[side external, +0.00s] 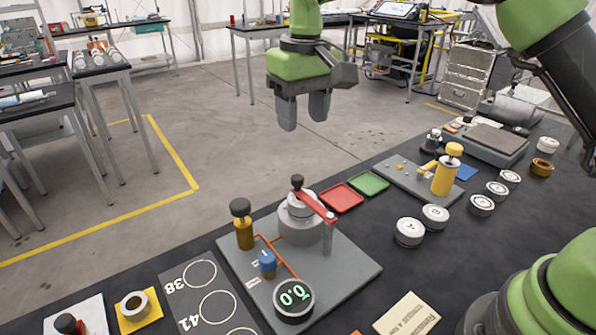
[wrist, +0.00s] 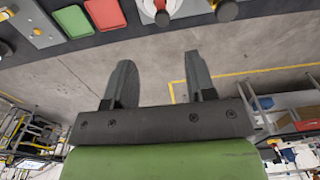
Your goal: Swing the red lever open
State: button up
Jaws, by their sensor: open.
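The red lever (side external: 316,205) is a flat red bar on top of a grey round housing (side external: 299,222), with a black knob near its upper left end. It reaches down and right over a grey post (side external: 328,238). The housing stands on a grey base plate (side external: 350,267) on the black table. My gripper (side external: 304,112) is in the air, up and well clear of the lever, fingers pointing down, open and empty. In the wrist view the two dark fingers (wrist: 158,88) are apart with only floor between them.
On the same plate stand a brown cylinder with a black knob (side external: 243,224), a blue knob (side external: 267,262) and a round gauge reading 0.0 (side external: 293,297). Red (side external: 341,197) and green (side external: 368,183) trays lie behind. A yellow cylinder (side external: 446,172) and several white round pieces stand to the right.

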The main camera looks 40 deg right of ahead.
aim_at(298, 177)
jog(key=f, duration=1.1)
jog(key=shift+w+a+f, duration=0.2)
jog(key=shift+w+f, duration=0.05)
jog(key=shift+w, duration=0.1)
jog(key=shift+c, duration=0.2)
grip_shut()
